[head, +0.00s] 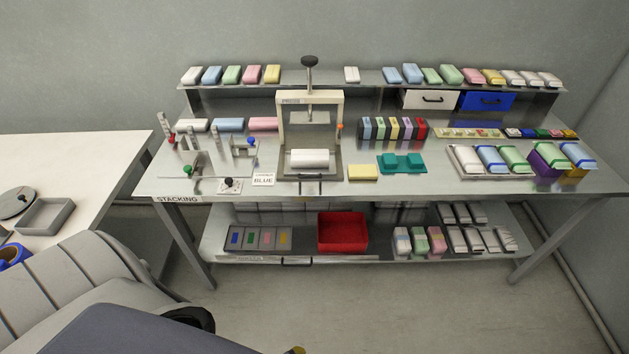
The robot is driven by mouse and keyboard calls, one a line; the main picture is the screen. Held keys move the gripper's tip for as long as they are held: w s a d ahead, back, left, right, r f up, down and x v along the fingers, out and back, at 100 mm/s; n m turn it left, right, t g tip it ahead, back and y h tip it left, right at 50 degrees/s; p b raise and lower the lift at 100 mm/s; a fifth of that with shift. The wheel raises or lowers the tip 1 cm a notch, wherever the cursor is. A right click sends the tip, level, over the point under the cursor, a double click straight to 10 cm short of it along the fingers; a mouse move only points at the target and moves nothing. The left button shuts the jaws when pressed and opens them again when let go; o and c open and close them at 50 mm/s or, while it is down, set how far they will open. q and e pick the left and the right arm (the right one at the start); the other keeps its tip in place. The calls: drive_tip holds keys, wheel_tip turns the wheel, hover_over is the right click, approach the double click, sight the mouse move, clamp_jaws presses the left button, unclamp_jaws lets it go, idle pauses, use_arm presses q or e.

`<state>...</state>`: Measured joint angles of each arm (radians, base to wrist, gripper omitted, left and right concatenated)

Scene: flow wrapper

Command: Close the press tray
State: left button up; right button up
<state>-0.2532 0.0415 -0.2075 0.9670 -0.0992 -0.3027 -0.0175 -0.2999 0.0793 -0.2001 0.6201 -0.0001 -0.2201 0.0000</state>
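The press (282,121) stands at the middle of the bench, a cream frame with a dark knob (310,61) on top of its raised shaft. The press tray (332,174) is a grey metal tray that sticks out in front of the frame towards the bench's front edge. A dark handle (310,189) is on its front side. A white block with rounded edges (310,159) lies on the tray, at and in front of the frame opening. How far the tray reaches under the press is hidden. Neither of my grippers is in view.
A card reading BLUE (263,179) lies left of the tray; a yellow pad (363,172) and a teal holder (402,163) lie right. Clamps on posts (190,171) stand further left. A red bin (342,232) sits on the lower shelf.

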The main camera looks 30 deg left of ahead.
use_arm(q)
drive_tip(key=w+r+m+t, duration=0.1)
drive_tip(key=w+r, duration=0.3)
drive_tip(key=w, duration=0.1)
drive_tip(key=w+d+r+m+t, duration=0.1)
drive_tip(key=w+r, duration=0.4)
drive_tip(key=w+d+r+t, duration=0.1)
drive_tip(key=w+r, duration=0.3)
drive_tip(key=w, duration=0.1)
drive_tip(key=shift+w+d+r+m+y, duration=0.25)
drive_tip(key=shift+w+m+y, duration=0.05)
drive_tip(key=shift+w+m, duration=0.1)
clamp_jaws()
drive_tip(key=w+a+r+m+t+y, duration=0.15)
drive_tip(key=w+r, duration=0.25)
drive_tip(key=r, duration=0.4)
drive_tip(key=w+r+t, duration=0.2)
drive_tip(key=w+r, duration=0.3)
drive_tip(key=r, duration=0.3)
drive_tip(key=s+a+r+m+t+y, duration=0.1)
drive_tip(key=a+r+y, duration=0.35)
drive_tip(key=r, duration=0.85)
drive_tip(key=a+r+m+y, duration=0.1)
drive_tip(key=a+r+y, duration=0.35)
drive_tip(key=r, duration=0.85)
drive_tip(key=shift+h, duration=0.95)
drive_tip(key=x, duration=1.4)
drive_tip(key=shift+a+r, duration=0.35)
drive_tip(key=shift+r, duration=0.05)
